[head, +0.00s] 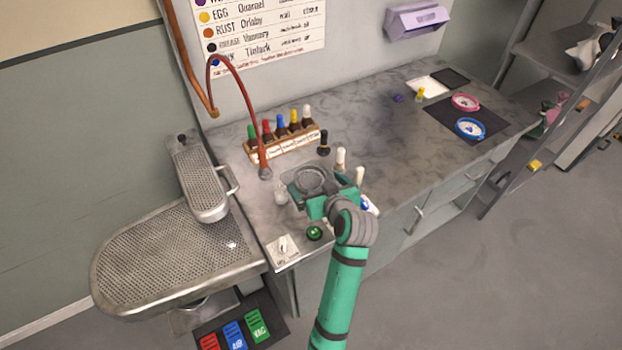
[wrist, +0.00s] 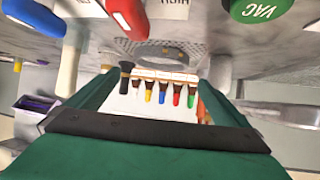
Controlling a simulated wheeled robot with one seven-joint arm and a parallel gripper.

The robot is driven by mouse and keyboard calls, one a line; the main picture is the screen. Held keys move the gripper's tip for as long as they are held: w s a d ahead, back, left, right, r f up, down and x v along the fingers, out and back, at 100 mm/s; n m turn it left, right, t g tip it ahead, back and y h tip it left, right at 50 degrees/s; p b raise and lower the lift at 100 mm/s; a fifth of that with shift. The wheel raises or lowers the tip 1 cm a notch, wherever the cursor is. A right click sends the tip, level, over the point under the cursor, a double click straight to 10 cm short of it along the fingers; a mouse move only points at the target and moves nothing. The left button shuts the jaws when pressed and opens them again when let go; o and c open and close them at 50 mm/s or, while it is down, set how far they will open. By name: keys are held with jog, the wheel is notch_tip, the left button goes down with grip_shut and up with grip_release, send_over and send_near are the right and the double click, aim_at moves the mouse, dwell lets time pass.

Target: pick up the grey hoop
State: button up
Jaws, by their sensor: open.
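The grey hoop (head: 313,181) lies at the near left part of the counter, just beyond my gripper (head: 308,197) in the head view. Its fabric looks grey too. Part of it is hidden by the gripper. In the wrist view the hoop (wrist: 160,47) shows as a grey ring at the top middle, past the fingers. My gripper (wrist: 158,85) is open, with its green fingers far apart and nothing visible held between them. I cannot tell whether the fingers touch the hoop.
A wooden rack (head: 287,147) of colour-capped bottles stands behind the hoop. The counter's middle is clear.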

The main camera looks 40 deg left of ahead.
aim_at(307, 174)
jog(key=shift+f+x, duration=0.2)
jog(key=shift+x, duration=1.35)
jog(key=shift+f+x, duration=0.15)
jog(key=shift+x, duration=1.4)
jog(key=shift+s+d, duration=0.1)
jog(key=shift+d, duration=0.05)
jog(key=c, duration=1)
